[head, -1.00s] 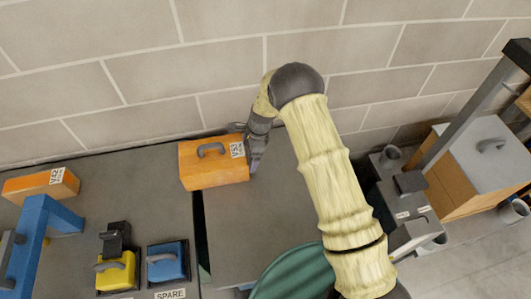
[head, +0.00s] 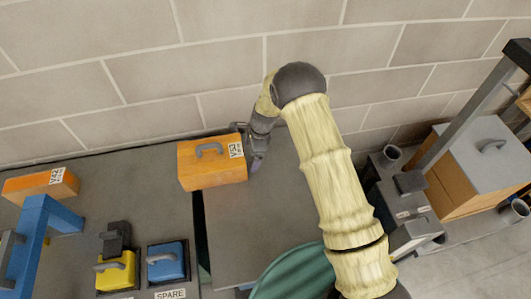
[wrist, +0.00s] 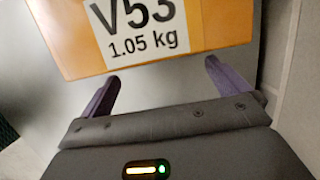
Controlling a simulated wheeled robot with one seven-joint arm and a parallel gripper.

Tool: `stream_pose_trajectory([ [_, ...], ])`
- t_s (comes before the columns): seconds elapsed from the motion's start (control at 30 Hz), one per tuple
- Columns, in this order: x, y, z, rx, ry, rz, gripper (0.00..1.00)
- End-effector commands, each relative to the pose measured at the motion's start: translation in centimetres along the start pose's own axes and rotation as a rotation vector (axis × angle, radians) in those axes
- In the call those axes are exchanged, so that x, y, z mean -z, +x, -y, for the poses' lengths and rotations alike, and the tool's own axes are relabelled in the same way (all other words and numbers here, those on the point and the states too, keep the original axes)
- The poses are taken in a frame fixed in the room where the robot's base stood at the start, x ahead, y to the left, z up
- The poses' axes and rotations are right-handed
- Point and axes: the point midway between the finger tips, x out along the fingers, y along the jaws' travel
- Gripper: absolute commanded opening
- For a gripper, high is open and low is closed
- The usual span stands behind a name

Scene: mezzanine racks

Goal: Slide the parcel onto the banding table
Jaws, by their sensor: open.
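The orange parcel (head: 212,172), with a grey handle on top and a white V53 label, lies across the dark gap between the left table (head: 130,190) and the grey table (head: 235,240) to its right. In the wrist view its labelled face (wrist: 215,25) reads V53, 1.05 kg. My gripper (head: 256,165) is at the parcel's right side, close to the wall. In the wrist view the two purple fingers (wrist: 160,85) are spread, with nothing between them, just short of the labelled face. Whether they touch it I cannot tell. Which table is the banding table is not marked.
A second orange parcel (head: 40,186) labelled V42 lies at far left behind a blue frame (head: 40,225). Yellow (head: 117,270) and blue (head: 165,262) handled blocks sit at the front. The wall runs close behind the tables. A green round thing (head: 295,275) is at front.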

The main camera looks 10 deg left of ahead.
Motion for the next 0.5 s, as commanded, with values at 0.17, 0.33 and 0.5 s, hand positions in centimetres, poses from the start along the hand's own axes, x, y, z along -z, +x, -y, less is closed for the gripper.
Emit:
stream_pose_trajectory([
  [0.17,0.9,-0.2,0.0,0.000,0.001,0.000,1.00],
  [0.33,1.6,-0.4,0.0,0.000,0.001,0.000,1.00],
  [0.5,1.7,-0.5,0.0,0.000,0.000,0.000,1.00],
])
